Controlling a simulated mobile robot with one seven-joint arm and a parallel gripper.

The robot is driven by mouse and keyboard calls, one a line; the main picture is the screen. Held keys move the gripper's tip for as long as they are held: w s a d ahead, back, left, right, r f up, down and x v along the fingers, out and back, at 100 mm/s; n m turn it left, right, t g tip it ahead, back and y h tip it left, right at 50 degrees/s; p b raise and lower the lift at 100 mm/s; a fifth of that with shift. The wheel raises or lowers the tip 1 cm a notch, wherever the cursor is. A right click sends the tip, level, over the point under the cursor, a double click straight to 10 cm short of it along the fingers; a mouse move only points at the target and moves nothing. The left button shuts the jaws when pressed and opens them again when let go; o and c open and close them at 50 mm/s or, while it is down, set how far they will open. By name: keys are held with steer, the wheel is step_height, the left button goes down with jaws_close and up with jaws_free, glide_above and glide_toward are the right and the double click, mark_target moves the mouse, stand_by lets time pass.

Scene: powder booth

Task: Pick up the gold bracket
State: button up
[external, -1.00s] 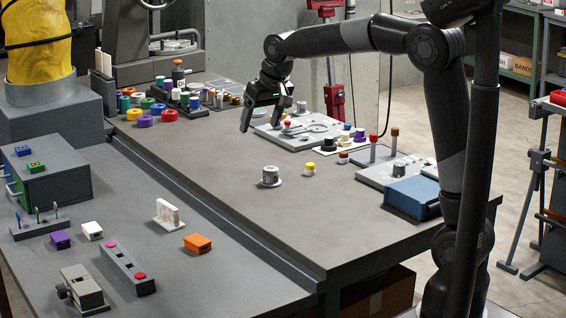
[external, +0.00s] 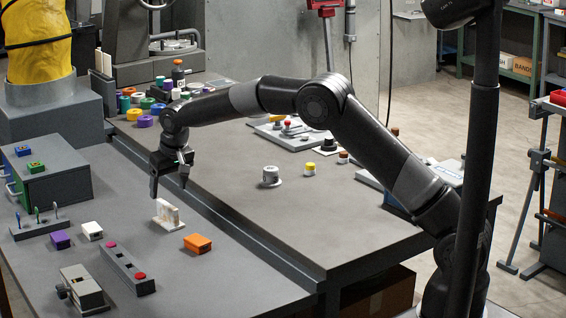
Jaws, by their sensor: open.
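I see no plainly gold piece. The most bracket-like thing is a pale white and cream upright piece (external: 167,216) on the near grey table, with a thin wall and a flat foot. My gripper (external: 169,192) is open, pointing down, with its two fingers apart just above and behind this piece in the picture. Nothing shows between the fingers. I cannot tell from this view whether the fingers are exactly in line with the piece.
An orange block (external: 198,243) sits to the right, and white (external: 92,231) and purple (external: 60,239) blocks to the left. A grey bar with red buttons (external: 126,268) lies in front. The raised grey table (external: 290,225) is behind, holding a metal knob (external: 270,176).

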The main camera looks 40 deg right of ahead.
mark_target(167, 204)
steer(key=x, duration=0.9)
steer(key=shift+w+d+f, duration=0.15)
steer(key=shift+d+f, duration=0.05)
steer(key=shift+f, duration=0.15)
steer(key=shift+c, duration=0.4)
steer(key=c, duration=1.2)
